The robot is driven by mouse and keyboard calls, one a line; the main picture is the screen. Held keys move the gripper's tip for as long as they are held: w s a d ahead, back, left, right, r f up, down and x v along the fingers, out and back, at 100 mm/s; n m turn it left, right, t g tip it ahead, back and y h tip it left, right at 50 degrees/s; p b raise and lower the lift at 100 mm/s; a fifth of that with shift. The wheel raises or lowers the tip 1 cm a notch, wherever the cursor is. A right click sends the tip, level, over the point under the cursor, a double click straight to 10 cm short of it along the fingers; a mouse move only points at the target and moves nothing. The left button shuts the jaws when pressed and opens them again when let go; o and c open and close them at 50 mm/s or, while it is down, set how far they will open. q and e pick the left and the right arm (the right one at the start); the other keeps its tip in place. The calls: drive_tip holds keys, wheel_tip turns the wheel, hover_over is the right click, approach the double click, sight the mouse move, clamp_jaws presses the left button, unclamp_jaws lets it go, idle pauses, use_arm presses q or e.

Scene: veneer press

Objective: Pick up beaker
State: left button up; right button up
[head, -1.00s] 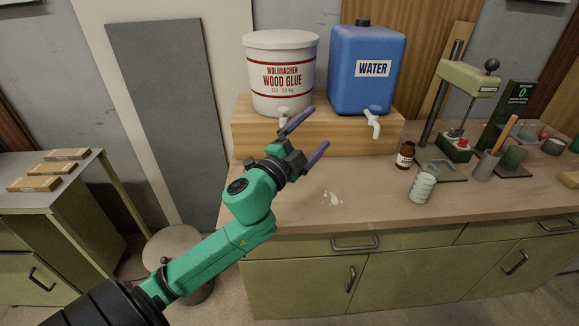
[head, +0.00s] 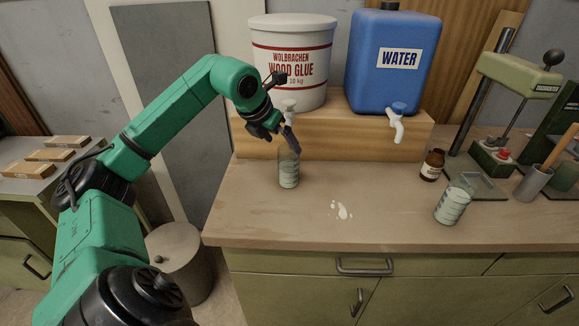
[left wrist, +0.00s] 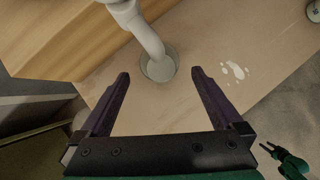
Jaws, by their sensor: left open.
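A clear glass beaker (head: 288,172) stands upright on the bench under the glue bucket's white tap. In the left wrist view the beaker (left wrist: 169,58) shows from above, the tap spout over it and something pale inside. My left gripper (head: 286,143) is open and empty, just above and beside the beaker; its fingers partly hide the beaker's top. In the left wrist view the beaker lies between and just beyond the fingertips. A second, similar glass with markings (head: 453,205) stands at the right. My right gripper (left wrist: 268,150) shows small in the left wrist view; its jaws are unclear.
The glue bucket (head: 292,40) and blue water container (head: 392,65) stand on a wooden riser (head: 350,135) behind the beaker. A white spill (head: 341,210) lies on the bench (head: 270,220). A brown bottle (head: 432,165) and a press (head: 515,75) stand right. The bench front is clear.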

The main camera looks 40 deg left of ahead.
sight(289, 153)
use_arm(q)
drive_tip(key=p+x, duration=0.2)
drive_tip(key=x, duration=0.4)
drive_tip(key=shift+f, duration=0.25)
drive_tip(key=shift+w+a+f, duration=0.1)
drive_tip(key=shift+w+f, duration=0.1)
drive_tip(key=shift+f, duration=0.1)
drive_tip(key=shift+r, duration=0.1)
clamp_jaws()
